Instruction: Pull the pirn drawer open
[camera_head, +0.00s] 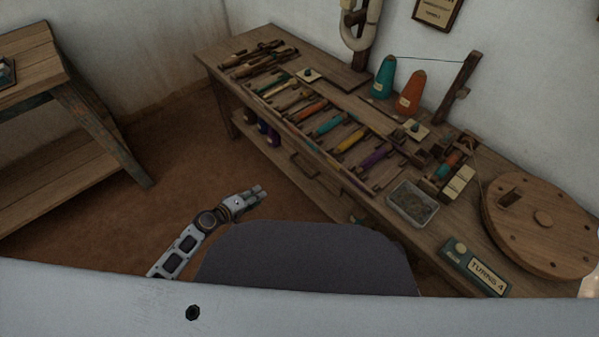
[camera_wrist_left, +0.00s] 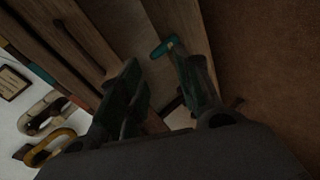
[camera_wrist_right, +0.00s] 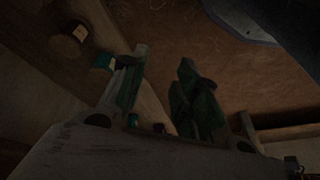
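The pirn drawer (camera_head: 302,166) is set in the front of the long wooden bench, below the row of pirns, with a dark handle on its front. It looks closed, though it is small and dim. My left gripper (camera_head: 259,192) is in front of the bench, to the left of and nearer than the drawer, apart from it. In the left wrist view my left gripper (camera_wrist_left: 155,60) has its fingers spread with nothing between them. My right gripper (camera_wrist_right: 163,58) is open and empty in the right wrist view; it is not visible in the head view.
The bench top (camera_head: 345,92) holds several coloured pirns, a teal cone (camera_head: 384,77), an orange cone (camera_head: 411,92), a clear tray (camera_head: 412,203), a round wooden disc (camera_head: 545,222) and a "TURNS 4" box (camera_head: 476,267). Another wooden table (camera_head: 60,170) stands left. The floor between is clear.

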